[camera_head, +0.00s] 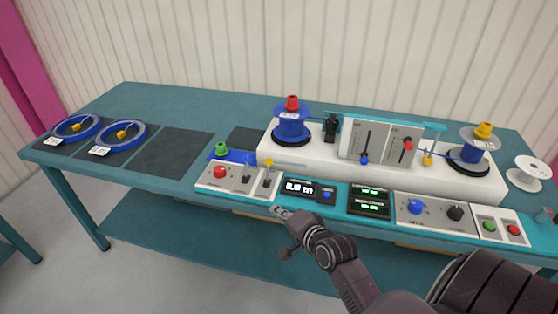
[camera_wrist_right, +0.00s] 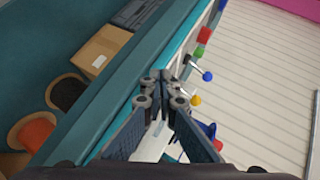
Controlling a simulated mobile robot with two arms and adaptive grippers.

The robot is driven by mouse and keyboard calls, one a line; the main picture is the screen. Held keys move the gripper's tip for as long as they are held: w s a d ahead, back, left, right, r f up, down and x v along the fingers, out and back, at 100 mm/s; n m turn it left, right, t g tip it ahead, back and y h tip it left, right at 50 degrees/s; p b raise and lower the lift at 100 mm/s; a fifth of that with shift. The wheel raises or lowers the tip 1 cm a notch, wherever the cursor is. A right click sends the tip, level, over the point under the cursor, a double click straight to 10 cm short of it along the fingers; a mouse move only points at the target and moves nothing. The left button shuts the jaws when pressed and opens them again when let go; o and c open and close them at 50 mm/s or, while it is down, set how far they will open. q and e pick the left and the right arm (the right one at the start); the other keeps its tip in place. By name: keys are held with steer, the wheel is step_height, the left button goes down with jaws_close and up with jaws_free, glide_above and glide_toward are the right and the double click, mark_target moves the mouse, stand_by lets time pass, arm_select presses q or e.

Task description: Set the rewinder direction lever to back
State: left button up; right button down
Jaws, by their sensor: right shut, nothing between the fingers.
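A white control panel (camera_head: 222,180) on the bench's front edge carries a red button (camera_head: 220,172) and small levers. One lever has a yellow tip (camera_head: 268,162); I cannot read the labels to tell whether it is the rewinder direction lever. My right gripper (camera_head: 279,211) is shut and empty, just in front of and below this panel's right end, apart from the lever. In the right wrist view the closed fingers (camera_wrist_right: 166,86) show at the centre, with a yellow knob (camera_wrist_right: 196,100) to their right. My left gripper is not in view.
Displays (camera_head: 300,188) and a panel with a blue knob (camera_head: 416,207) line the front edge. Behind stands a white rewinder base (camera_head: 320,162) with a blue reel (camera_head: 291,128). Blue coils (camera_head: 118,138) lie at left. In the wrist view, a cardboard box (camera_wrist_right: 103,50) sits below the bench.

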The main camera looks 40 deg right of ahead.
mark_target(268, 171)
steer(key=w+d+r+m+t, duration=0.1)
steer(key=d+r+m, duration=0.1)
steer(key=w+d+r+m+t+h, duration=0.1)
steer(key=d+r+m, duration=0.1)
steer(key=d, duration=0.1)
steer(key=w+d+r+m+h, duration=0.1)
steer(key=d+r+m, duration=0.1)
steer(key=shift+d+r+t, duration=0.3)
steer(key=shift+d+t, duration=0.05)
steer(key=shift+t, duration=0.05)
steer(key=x, duration=1)
steer(key=shift+d, duration=0.1)
steer(key=shift+s+f+h, duration=0.1)
steer(key=shift+f+h, duration=0.05)
steer(key=shift+h, duration=0.15)
steer(key=shift+s+b, duration=0.1)
steer(key=shift+b, duration=0.2)
